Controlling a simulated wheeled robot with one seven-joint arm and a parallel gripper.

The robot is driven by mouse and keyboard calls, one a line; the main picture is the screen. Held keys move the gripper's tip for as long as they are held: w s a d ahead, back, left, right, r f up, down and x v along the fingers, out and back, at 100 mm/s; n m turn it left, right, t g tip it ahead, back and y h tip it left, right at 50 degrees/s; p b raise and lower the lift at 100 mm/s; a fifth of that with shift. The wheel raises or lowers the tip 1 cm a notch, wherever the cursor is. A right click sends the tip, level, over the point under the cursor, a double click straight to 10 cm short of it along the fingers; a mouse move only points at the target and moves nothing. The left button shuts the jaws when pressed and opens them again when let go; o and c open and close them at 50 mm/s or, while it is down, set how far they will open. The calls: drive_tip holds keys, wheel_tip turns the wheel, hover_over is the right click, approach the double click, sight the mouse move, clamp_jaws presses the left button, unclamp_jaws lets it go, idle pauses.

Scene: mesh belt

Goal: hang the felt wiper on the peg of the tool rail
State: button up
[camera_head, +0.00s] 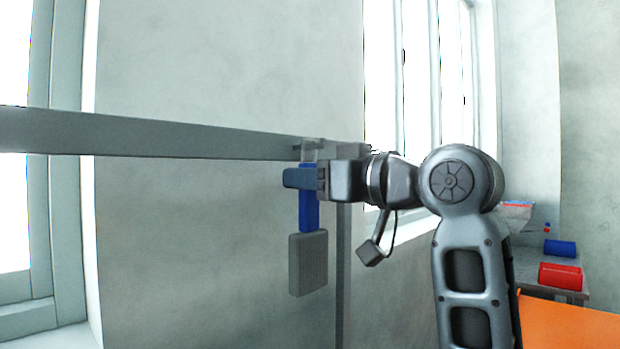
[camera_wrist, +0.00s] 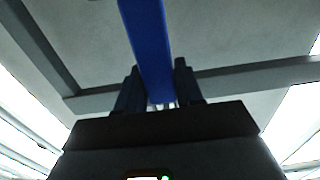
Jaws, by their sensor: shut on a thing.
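The felt wiper has a blue handle (camera_head: 309,215) and a grey block (camera_head: 308,263) at its lower end. It hangs upright in my gripper (camera_head: 304,179), which is shut on the handle. The handle also shows between the two fingers in the wrist view (camera_wrist: 146,35). The tool rail (camera_head: 180,137) is a long grey bar running across to the left. A small pale fitting (camera_head: 309,143) shows at the rail's right part, just above the handle's top. I cannot tell whether it is the peg or the wiper's loop, or whether the two touch.
A grey post (camera_head: 343,270) stands behind and right of the wiper. At the lower right are an orange surface (camera_head: 570,326), a red cylinder (camera_head: 560,276) and a blue cylinder (camera_head: 560,248) on a bench. The space below the rail on the left is clear.

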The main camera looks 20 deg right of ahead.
drive_tip(key=o, duration=1.1)
drive_tip(key=b+v, duration=0.2)
drive_tip(key=v, duration=0.5)
drive_tip(key=shift+s+d, duration=0.15)
drive_tip(key=shift+s, duration=0.2)
drive_tip(key=shift+s+d, duration=0.1)
